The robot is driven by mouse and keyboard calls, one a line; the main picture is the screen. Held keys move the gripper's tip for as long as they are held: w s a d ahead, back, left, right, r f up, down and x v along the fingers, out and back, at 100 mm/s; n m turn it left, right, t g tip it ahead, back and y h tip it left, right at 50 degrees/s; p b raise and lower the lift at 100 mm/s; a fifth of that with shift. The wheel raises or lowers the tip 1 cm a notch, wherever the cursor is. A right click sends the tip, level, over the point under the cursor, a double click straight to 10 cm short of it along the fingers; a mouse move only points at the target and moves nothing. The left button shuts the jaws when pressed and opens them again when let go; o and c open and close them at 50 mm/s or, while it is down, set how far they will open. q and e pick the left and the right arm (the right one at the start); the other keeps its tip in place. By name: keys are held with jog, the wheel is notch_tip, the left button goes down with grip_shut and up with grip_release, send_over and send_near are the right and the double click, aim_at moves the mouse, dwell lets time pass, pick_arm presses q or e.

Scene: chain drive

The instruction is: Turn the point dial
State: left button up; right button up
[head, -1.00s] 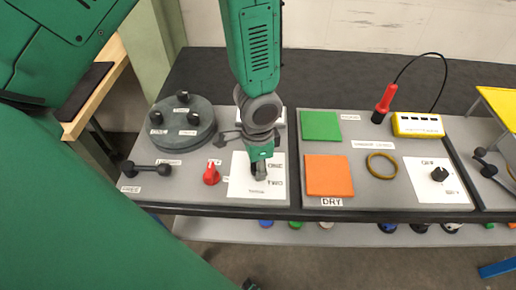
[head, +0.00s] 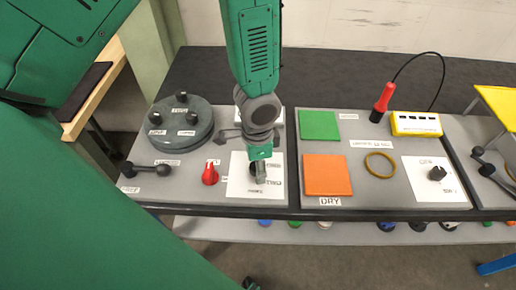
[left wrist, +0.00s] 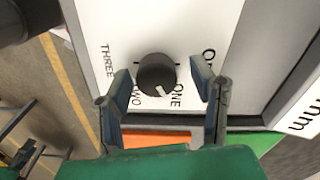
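The point dial (left wrist: 156,75) is a round dark knob with a white pointer mark, on a white panel (left wrist: 110,20) marked ONE, TWO and THREE. The mark points toward the near side, around the ONE and TWO labels; I cannot tell exactly which. My left gripper (left wrist: 161,82) is open, with one finger on each side of the dial and gaps to it. In the head view the left gripper (head: 260,178) is over the white panel (head: 240,187) and hides most of the dial. My right gripper is not in view.
A red knob (head: 210,173) stands just left of the panel. A dark bar handle (head: 146,169) and a round grey valve plate (head: 181,124) are farther left. Green (head: 319,125) and orange (head: 327,175) squares lie to the right.

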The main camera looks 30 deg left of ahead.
pick_arm(q)
jog(key=shift+r, duration=0.2)
notch_tip(320, 180, up, 12)
jog(key=shift+f, duration=0.25)
dwell(0.5)
